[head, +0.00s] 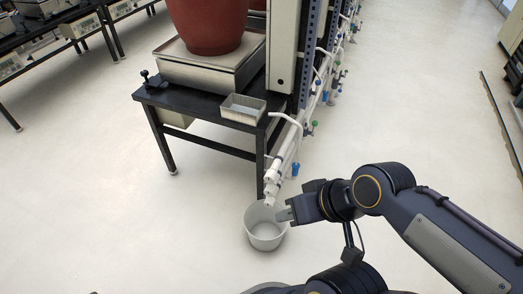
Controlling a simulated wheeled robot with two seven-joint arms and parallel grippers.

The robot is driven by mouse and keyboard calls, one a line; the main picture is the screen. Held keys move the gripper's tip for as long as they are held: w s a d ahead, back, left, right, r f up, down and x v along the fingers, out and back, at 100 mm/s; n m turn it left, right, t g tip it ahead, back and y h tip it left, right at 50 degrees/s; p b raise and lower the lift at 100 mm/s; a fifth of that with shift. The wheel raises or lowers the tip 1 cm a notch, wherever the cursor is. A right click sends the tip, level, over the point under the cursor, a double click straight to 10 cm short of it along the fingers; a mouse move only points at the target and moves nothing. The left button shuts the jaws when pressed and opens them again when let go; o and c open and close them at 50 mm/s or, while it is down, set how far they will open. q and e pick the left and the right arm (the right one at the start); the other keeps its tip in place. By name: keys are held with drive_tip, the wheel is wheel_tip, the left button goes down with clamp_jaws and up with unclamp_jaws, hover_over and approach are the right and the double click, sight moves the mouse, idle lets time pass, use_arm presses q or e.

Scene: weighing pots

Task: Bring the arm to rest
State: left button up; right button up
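My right arm comes in from the lower right, and its gripper (284,214) points left, overlapping the right rim of a light grey bucket (265,236) in the picture. The fingertips look like one small grey block, and I cannot tell whether they are parted or touching the bucket. Nothing can be seen held in them. My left gripper is not in view. A large red pot (208,25) stands on a metal scale (205,72), with its top cut off by the frame.
The scale sits on a black table (190,108) with a small metal tray (243,108) at its corner. White pipes (285,150) with coloured valves run beside it, close to my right gripper. Another bench (50,25) stands at upper left.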

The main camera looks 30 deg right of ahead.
wheel_tip(320, 180, up, 36)
drive_tip(key=p, duration=3.5)
drive_tip(key=shift+r+p, duration=0.25)
drive_tip(key=shift+p, duration=0.15)
